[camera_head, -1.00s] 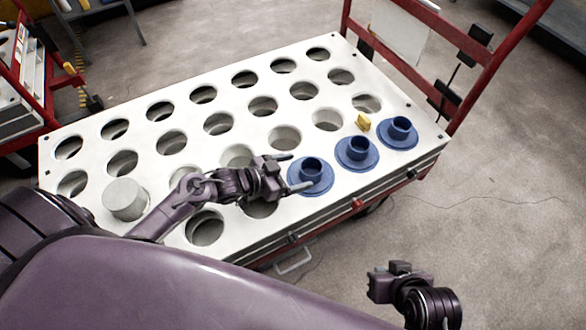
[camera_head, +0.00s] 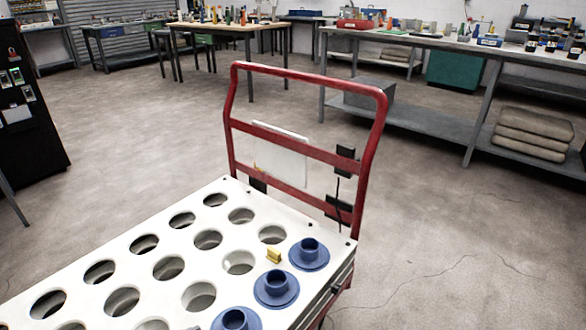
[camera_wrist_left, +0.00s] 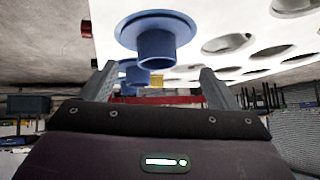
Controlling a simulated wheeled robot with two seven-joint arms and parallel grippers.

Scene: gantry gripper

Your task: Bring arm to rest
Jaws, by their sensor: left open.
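A white cart top (camera_head: 215,219) with rows of round holes fills the lower left of the head view. Three blue flanged pieces, near (camera_head: 237,319), middle (camera_head: 276,288) and far (camera_head: 309,253), sit along its right edge. A small yellow block (camera_head: 273,256) lies beside the far two. My left gripper (camera_wrist_left: 157,70) shows only in the left wrist view, its two fingers spread. The nearest blue piece (camera_wrist_left: 157,30) shows between and beyond the fingertips; contact cannot be told. The wrist picture looks upside down. My right gripper is out of view.
The cart's red handle frame (camera_head: 310,78) rises at its far end. A long grey workbench (camera_head: 430,45) with goods stands at the back right, and a wooden table (camera_head: 225,30) at the back. Bare floor (camera_head: 450,230) lies right of the cart.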

